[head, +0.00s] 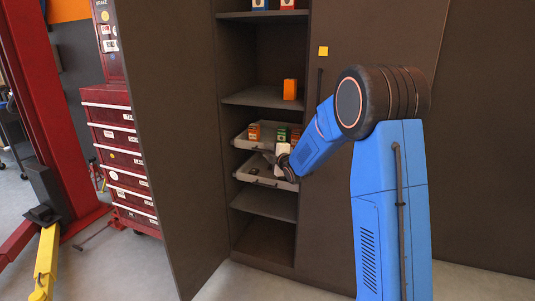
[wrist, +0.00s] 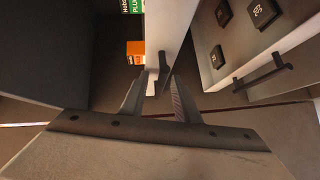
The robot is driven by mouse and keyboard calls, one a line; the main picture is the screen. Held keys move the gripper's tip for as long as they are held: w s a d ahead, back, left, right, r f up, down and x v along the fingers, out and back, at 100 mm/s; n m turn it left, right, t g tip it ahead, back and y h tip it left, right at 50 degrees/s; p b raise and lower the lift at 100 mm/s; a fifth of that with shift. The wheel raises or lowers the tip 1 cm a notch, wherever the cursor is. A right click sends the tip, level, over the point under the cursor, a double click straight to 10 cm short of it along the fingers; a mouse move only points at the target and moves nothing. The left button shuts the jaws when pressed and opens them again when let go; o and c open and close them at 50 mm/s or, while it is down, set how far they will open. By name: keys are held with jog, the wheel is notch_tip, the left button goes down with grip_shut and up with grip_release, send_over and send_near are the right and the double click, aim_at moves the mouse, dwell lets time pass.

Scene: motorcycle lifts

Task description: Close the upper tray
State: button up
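The upper tray (head: 241,141) is a light grey tray pulled out of the brown cabinet, with small orange and green boxes in it. In the wrist view its pale front wall (wrist: 168,25) runs down toward my fingers, with a dark handle (wrist: 163,68) at its end. My gripper (wrist: 156,88) has its two fingers apart, and the handle appears between the fingertips, closer to the right one. Contact cannot be told. In the head view my gripper (head: 287,165) is at the trays' front right, and my arm hides part of them.
A lower tray (head: 243,177) is also pulled out just below; its handle (wrist: 262,76) and dark items show in the wrist view. The open cabinet door (head: 165,150) stands at left. A red tool chest (head: 118,150) and red lift post (head: 45,90) are beyond it.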

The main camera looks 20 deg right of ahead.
jog(key=v, duration=1.7)
jog(key=shift+s, duration=0.2)
